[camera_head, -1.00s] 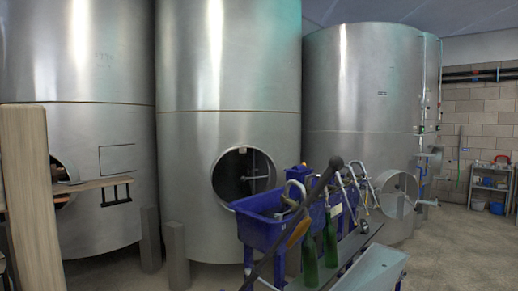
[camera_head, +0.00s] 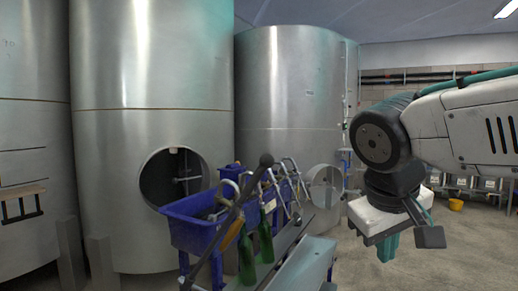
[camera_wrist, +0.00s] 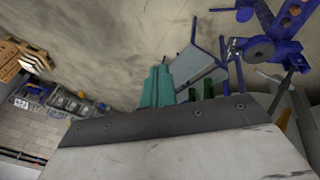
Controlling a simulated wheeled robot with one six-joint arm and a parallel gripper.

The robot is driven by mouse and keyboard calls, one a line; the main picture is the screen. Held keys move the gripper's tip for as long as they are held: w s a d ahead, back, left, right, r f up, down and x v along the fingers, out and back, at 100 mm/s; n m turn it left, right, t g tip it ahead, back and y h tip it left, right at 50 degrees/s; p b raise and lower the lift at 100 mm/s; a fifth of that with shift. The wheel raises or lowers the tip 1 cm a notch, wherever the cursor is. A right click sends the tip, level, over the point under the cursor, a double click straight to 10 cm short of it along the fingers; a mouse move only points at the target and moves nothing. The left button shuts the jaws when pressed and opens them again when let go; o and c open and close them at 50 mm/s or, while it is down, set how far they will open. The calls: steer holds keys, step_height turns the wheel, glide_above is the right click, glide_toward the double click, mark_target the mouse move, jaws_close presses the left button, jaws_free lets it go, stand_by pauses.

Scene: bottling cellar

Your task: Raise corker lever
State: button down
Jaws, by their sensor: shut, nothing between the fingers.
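The corker lever (camera_head: 266,160) is a long dark bar with a black knob at its upper end. In the head view it slants from the knob down to the lower left, in front of the blue filling machine (camera_head: 196,235). My gripper (camera_head: 388,246) hangs at the right of the head view, pointing down, well apart from the lever. Its teal fingers are together and empty, and they also show in the wrist view (camera_wrist: 157,88). Two green bottles (camera_head: 266,241) stand by the machine. I cannot clearly make out the lever in the wrist view.
A grey bench (camera_head: 306,262) runs beside the bottles, between the lever and my gripper. Big steel tanks (camera_head: 290,100) stand behind. A yellow bucket (camera_head: 456,204) is at the far right. Open floor lies right of the bench.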

steer(key=w+a+r+n+t, duration=0.1)
steer(key=w+a+r+t, duration=0.3)
steer(key=w+a+r, duration=0.4)
steer(key=w+a+r+n+t+h, duration=0.1)
steer(key=w+a+r+t, duration=0.2)
steer(key=w+a+r, duration=0.5)
steer(key=a+r, duration=0.5)
steer(key=a, duration=0.2)
steer(key=shift+r+t, duration=0.25)
steer(key=shift+t, duration=0.15)
steer(key=shift+w, duration=0.2)
steer(key=s+d+f+x, duration=0.1)
steer(key=f+x, duration=0.1)
steer(key=x, duration=1)
steer(key=shift+d+f, duration=0.25)
